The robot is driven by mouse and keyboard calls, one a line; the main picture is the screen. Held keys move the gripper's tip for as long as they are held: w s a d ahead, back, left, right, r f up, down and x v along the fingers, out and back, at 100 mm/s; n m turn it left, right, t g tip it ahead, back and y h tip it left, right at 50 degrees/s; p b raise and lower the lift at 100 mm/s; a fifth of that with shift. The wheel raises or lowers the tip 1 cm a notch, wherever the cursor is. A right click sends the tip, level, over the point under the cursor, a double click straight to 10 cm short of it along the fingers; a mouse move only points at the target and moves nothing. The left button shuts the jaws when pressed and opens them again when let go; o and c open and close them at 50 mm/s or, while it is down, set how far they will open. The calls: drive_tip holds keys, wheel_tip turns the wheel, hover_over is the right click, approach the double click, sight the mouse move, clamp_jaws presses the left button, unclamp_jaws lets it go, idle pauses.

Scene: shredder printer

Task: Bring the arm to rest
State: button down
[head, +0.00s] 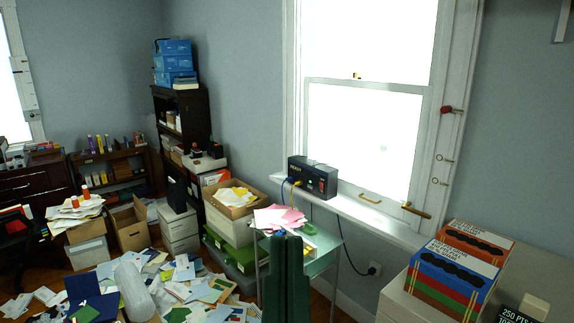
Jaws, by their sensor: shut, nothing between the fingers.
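My gripper (286,240) shows at the bottom middle of the head view as two dark green upright fingers side by side. The fingers are together, with nothing visible between them. They stand in front of a small glass-topped table (322,245) and hide part of it. A pile of pink and white papers (278,217) lies on that table behind the fingertips. The rest of my arm is below the picture edge or hidden.
A box (468,262) with striped sides sits on a pale cabinet at the right. A dark device (313,177) stands on the window sill. Papers (183,275) and a clear cylinder (131,290) cover the floor at lower left. Cardboard boxes (130,228) stand behind.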

wheel_tip(320, 180, up, 23)
drive_tip(key=p, duration=1.8)
drive_tip(key=shift+f+p, duration=0.15)
drive_tip(key=shift+p, duration=0.15)
drive_tip(key=shift+a+f, duration=0.1)
